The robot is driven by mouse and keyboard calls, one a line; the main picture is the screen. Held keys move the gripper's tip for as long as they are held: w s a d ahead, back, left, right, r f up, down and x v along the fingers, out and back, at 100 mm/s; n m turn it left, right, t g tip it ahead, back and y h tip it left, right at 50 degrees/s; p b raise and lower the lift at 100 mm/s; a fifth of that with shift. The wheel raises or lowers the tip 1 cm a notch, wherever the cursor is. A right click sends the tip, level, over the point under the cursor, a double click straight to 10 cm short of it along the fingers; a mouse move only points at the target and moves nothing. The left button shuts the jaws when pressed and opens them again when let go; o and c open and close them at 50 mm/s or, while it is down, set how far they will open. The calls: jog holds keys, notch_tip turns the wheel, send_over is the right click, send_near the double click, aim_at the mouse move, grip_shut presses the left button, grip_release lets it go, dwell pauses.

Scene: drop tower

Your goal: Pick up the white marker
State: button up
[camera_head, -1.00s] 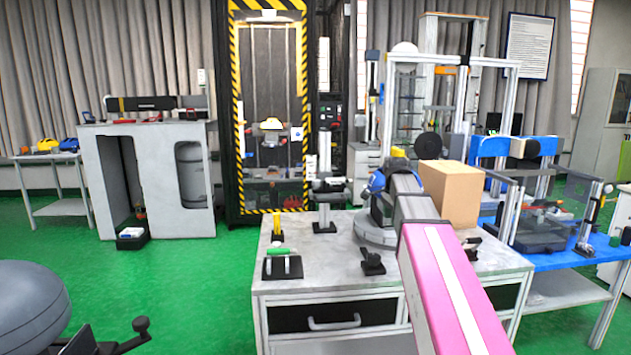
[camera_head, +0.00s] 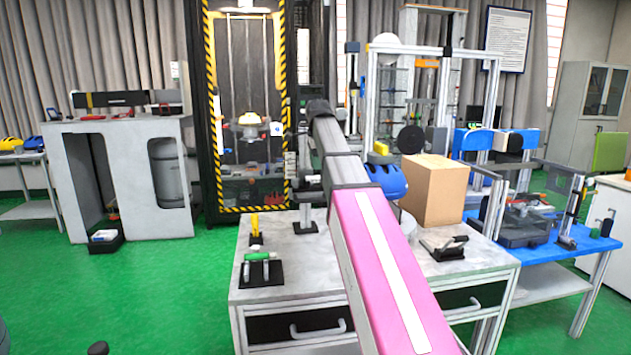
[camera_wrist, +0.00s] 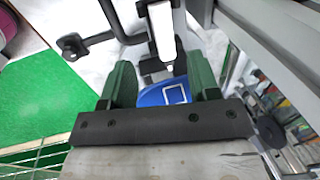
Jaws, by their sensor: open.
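I cannot make out a white marker for certain in either view. My gripper (camera_wrist: 162,80) is open in the wrist view, with two dark green fingers apart and nothing held between them. A blue helmet (camera_wrist: 165,94) with a white outline shows beyond the gap between the fingers. Above it in the wrist view is a narrow white piece (camera_wrist: 161,32) among black parts; I cannot tell what it is. In the head view my arm reaches over the grey worktable and the fingers cannot be made out. The blue helmet (camera_head: 388,181) stands right of the arm there.
The worktable (camera_head: 292,262) also carries a cardboard box (camera_head: 436,192), a black fixture (camera_head: 443,248), a green-handled item (camera_head: 258,256) on a black stand and a yellow item (camera_head: 255,226). The drop tower (camera_head: 207,120) stands behind.

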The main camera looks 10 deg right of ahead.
jog(key=shift+w+d+f, duration=0.1)
jog(key=shift+w+f, duration=0.2)
jog(key=shift+f, duration=0.8)
jog(key=shift+w+f, duration=0.3)
jog(key=shift+f, duration=0.8)
jog(key=shift+w+d+f, duration=0.1)
jog(key=shift+w+f, duration=0.2)
jog(key=shift+f, duration=0.8)
jog(key=c, duration=0.9)
